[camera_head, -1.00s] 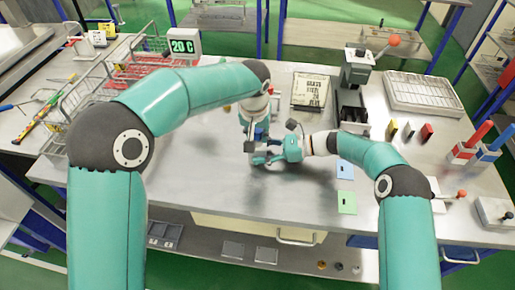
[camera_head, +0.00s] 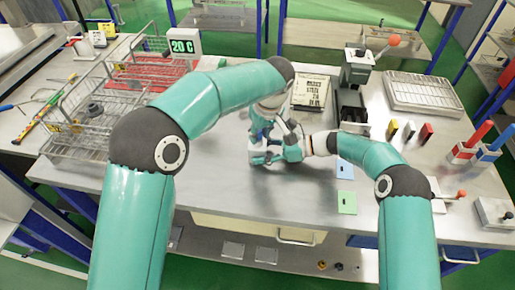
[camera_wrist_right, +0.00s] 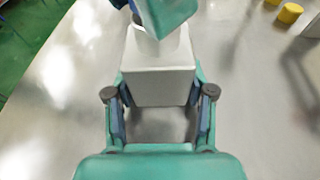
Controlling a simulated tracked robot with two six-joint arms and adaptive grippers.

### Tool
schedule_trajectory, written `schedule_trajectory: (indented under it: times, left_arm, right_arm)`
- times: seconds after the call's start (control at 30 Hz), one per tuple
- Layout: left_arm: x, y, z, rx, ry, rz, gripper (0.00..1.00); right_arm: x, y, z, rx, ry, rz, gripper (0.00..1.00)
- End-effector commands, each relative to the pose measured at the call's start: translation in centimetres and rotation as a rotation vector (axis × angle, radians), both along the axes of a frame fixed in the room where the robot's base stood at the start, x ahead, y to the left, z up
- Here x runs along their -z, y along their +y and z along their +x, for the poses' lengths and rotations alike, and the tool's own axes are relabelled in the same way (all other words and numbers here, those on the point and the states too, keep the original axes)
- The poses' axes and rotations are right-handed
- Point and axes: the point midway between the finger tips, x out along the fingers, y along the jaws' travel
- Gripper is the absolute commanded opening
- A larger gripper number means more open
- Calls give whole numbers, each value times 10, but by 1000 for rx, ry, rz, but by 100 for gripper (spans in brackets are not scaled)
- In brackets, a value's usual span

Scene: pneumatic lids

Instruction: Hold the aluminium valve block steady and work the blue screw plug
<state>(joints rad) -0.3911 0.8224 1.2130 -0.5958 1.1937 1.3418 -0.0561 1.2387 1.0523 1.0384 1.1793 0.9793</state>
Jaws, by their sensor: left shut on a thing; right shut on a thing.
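The aluminium valve block (camera_wrist_right: 160,72) is a pale grey block between the fingers of my right gripper (camera_wrist_right: 160,103) in the right wrist view. In the head view the block (camera_head: 256,147) shows only in small part above the bench, and my right gripper (camera_head: 266,157) reaches it from the right. My left gripper (camera_head: 262,128) comes down onto the block from above.
A wire basket (camera_head: 75,140) stands at the left of the bench. A dark open box (camera_head: 350,108) and a grey tray (camera_head: 425,93) are at the back right. Bench in front of the block is clear.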

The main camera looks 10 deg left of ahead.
Motion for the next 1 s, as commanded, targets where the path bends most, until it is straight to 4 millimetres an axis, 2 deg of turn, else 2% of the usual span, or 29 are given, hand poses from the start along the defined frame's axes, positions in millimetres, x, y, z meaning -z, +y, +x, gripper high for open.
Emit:
schedule_trajectory:
  times: [0.1,0.27,1.0]
  left_arm:
    - [1,-3,3,-187,-2,-1,0]
    - [0,-3,3,-344,-1,-1,0]
    - [-5,-3,4,-415,-2,-2,0]
  right_arm:
    - [2,0,-1,-2,3,-3,23]
    - [2,0,-1,-2,3,-3,23]
    - [2,0,-1,-1,2,-2,23]
